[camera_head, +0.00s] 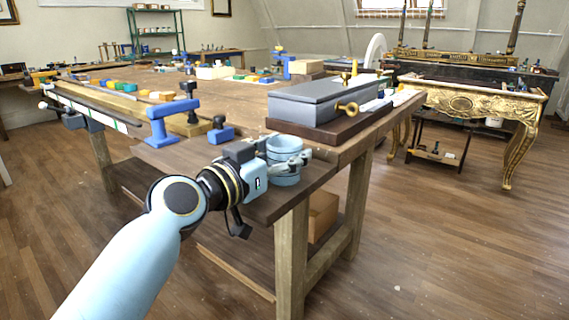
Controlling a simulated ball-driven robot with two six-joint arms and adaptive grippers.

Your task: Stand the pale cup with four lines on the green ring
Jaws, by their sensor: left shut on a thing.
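A pale blue cup (285,145) with darker bands around it is upright at the near corner of the wooden workbench (240,106). My left gripper (292,163) is shut on this cup, with its fingers around the cup's side. I cannot tell whether the cup's base touches the bench top, nor count its lines. I cannot make out a green ring in this view. My right gripper is not in view.
A grey box on a dark base (322,108) stands just behind the cup. A blue clamp-like stand (170,122) and a small blue block (220,132) are to the left. A gilt console (470,98) stands at the right beyond open floor.

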